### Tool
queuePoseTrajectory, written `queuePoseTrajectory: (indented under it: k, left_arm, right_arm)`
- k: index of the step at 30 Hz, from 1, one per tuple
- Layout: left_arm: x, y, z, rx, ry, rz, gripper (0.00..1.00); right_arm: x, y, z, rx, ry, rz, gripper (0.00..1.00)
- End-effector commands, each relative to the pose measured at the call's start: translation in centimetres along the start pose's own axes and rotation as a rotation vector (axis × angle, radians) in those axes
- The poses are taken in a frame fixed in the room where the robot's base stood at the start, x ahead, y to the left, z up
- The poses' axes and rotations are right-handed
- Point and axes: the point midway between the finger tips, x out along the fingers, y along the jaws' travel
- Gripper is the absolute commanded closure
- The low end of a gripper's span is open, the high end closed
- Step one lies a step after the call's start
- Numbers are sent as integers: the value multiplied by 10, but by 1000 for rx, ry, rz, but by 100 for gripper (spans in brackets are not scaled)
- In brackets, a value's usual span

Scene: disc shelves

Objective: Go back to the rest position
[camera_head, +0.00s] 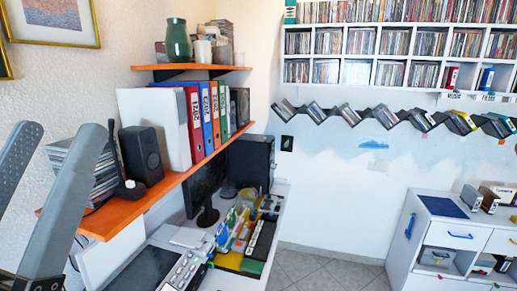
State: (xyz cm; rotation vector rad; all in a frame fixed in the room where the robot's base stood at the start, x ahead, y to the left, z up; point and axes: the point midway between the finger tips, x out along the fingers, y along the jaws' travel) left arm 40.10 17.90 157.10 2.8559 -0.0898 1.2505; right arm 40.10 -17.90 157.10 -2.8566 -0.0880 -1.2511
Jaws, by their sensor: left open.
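My left gripper (63,130) is at the left edge, close to the camera. Its two grey fingers point up and are spread apart. I see nothing held between them; one finger covers part of a stack of disc cases (101,178) on the orange shelf behind. My right gripper is not in this view.
The orange shelf (125,213) carries binders (196,122) and a black speaker (141,155). Below it is a cluttered desk with a monitor (206,187). Disc shelves (370,56) and a wavy rack (365,118) line the far wall. A white cabinet (402,250) stands right; the floor (325,270) between is clear.

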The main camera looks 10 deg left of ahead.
Motion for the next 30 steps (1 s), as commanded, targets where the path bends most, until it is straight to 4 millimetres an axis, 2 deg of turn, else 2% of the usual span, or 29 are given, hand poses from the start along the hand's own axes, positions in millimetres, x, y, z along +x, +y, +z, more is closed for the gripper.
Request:
queuePoseTrajectory:
  k: [1,3,12,15,18,23,26,30]
  left_arm:
    - [40,0,-37,0,1,0,27]
    - [66,0,-61,1,1,0,27]
    - [169,-1,-156,1,1,-1,27]
    - [188,-1,-174,1,1,-1,27]
    - [193,-1,-178,1,0,-1,27]
    - [186,-1,-172,1,0,-1,27]
    - [174,-1,-160,1,0,-1,27]
    - [136,-1,-126,1,0,-1,27]
  right_arm:
    - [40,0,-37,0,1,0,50]
    - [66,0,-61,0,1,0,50]
    - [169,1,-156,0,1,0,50]
    - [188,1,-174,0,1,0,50]
    - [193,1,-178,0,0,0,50]
    - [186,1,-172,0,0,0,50]
    - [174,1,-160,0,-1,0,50]
    - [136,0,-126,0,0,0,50]
